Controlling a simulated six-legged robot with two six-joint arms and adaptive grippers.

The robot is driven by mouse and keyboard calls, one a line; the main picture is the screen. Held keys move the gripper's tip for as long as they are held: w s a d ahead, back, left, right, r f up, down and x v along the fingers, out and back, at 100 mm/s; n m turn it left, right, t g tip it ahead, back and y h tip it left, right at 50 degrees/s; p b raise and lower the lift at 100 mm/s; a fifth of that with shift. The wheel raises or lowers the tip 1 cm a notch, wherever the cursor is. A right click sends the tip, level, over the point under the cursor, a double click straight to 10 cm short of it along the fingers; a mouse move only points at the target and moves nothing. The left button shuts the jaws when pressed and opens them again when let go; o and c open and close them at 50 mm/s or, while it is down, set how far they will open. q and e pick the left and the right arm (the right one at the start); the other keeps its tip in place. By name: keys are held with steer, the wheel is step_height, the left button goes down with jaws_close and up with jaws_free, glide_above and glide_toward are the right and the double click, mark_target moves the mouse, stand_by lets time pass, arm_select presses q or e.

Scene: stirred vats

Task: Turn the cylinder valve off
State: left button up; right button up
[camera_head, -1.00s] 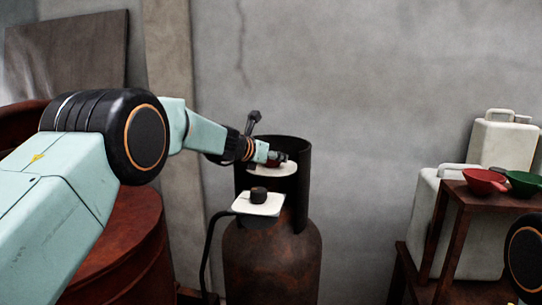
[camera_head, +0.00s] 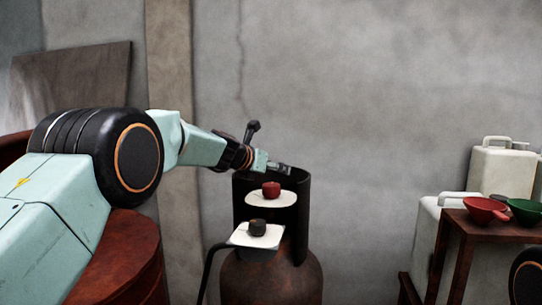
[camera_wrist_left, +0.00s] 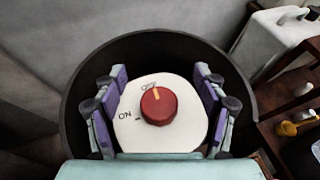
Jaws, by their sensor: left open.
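The rusty cylinder (camera_head: 268,282) stands by the wall with a dark open collar (camera_head: 305,220) around its top. Inside the collar, a red valve knob (camera_head: 271,189) sits on a white plate (camera_head: 259,200). In the left wrist view the knob (camera_wrist_left: 159,106) shows from above, and its pale pointer line is at the OFF mark; ON is at the plate's left. My left gripper (camera_head: 284,168) is above the knob, apart from it. Its open fingers (camera_wrist_left: 160,98) frame the plate on both sides, with nothing between them. My right gripper is out of view.
A black knob (camera_head: 258,228) on a second white plate (camera_head: 240,238) sits in front of the collar, with a dark hose (camera_head: 206,272) beside it. A brown drum (camera_head: 125,270) stands at left. White jerrycans (camera_head: 500,172) and red and green funnels (camera_head: 485,210) are at right.

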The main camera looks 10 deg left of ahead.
mark_target(271, 185)
arm_select(q)
step_height(271, 185, up, 4)
steer(key=shift+f, duration=0.15)
steer(key=shift+w+r, duration=0.1)
steer(key=shift+r, duration=0.4)
steer(key=shift+s, duration=0.2)
